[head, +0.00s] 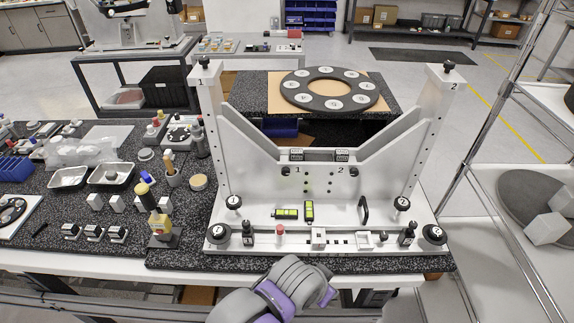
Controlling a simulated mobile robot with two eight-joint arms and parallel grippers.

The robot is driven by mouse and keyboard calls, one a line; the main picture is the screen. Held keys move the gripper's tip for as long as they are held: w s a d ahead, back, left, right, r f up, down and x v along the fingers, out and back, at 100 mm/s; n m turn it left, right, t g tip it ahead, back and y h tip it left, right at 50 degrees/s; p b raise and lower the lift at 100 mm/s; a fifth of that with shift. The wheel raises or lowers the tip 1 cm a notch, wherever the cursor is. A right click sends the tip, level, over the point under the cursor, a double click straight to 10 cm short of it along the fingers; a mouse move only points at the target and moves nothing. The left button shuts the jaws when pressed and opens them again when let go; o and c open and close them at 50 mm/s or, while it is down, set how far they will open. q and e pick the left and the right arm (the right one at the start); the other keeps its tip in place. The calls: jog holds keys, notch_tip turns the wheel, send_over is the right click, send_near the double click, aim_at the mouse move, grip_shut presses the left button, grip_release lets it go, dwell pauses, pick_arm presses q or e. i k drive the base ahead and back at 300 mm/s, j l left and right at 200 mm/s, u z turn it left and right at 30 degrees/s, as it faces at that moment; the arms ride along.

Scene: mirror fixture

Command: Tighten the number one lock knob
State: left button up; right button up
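The grey mirror fixture (270,205) stands upright on the speckled table, with a V-shaped cradle between two posts. The left post is marked 1 and has a black knob (204,62) on top; the right post is marked 2 and has a similar knob (449,66). Smaller 1 and 2 labels sit on the middle plate, beside small black knobs (286,171) and (342,171). Black round knobs (218,232) and (434,234) sit at the base's front corners. I cannot tell how tight any knob is. No gripper fingers show; neither gripper touches the fixture in view.
A grey and purple link of my arm (270,293) is below the table's front edge. Trays (110,174), bottles and small blocks crowd the table left of the fixture. A black ring with numbered white discs (329,76) lies behind. A wire rack (500,150) stands at the right.

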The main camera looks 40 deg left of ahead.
aim_at(219, 233)
jog(key=u, duration=1.4)
jog(key=k+l, duration=0.25)
jog(key=l, duration=0.15)
